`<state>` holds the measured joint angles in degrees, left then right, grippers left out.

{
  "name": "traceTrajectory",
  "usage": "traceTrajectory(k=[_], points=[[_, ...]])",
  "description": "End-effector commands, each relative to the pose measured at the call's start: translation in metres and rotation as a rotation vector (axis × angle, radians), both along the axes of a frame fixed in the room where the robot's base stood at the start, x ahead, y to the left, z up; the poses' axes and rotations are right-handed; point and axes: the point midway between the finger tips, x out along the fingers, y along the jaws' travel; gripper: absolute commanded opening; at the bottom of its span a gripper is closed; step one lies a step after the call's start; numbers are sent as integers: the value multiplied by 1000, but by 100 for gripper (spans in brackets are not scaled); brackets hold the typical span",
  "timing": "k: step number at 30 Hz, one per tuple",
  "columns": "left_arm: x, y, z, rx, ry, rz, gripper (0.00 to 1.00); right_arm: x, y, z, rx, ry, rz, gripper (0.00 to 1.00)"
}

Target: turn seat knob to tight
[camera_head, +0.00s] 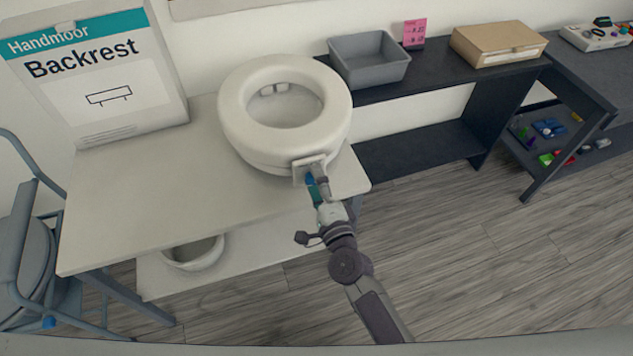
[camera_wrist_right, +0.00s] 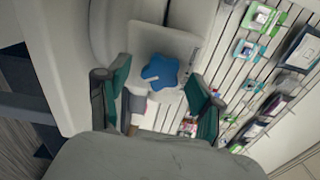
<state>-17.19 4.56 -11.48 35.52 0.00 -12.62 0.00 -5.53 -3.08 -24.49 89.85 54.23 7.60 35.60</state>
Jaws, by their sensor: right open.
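A white raised toilet seat (camera_head: 236,118) lies on the pale table. A white bracket (camera_head: 305,164) sits at its front edge, with a blue knob (camera_head: 310,180) on it, partly covered by my right gripper (camera_head: 319,188). In the right wrist view the blue star-shaped knob (camera_wrist_right: 160,72) shows on the pale bracket plate (camera_wrist_right: 186,50), with a small light mark on its face. My right gripper (camera_wrist_right: 160,88) is open, its green-padded fingers to either side of the knob with gaps between. My left gripper does not show.
The pale table (camera_head: 130,215) bears a Backrest box (camera_head: 105,75) at the left. A grey bin (camera_head: 368,62) and a cardboard box (camera_head: 497,45) stand on the dark shelf unit behind. A blue-grey chair (camera_head: 25,245) is at the left. The floor at the right is clear.

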Motion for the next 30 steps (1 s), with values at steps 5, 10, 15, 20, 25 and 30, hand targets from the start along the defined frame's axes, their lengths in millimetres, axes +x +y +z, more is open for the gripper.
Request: traceTrajectory(k=[5,10,15,20,25,30], points=[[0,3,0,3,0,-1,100,-7,-2,-1,-1,1,0,66],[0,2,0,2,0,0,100,-35,-11,-1,-2,3,0,66],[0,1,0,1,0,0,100,-71,-23,-1,-2,2,1,66],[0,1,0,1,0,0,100,-97,-32,-1,-2,2,1,66],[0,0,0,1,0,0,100,-112,-36,0,-1,1,1,66],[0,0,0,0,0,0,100,-115,-37,0,0,0,0,66]])
